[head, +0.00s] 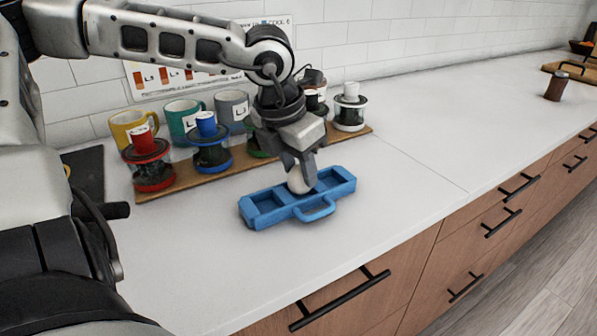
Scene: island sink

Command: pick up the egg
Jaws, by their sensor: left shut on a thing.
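The egg (296,183) is white and round. It is between the fingers of my left gripper (302,172), which is shut on it. The egg is at the middle of a blue tray (256,220) with square compartments and a front handle, on the white counter. Whether the egg touches the tray or hangs just above it I cannot tell. The fingers hide part of the egg's upper side. My right gripper is not in view.
A wooden board (190,187) behind the tray holds mugs and lidded jars, including a yellow mug (131,126) and a red-lidded jar (148,165). A brown cup (556,86) stands far right. The counter (430,130) right of the tray is clear.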

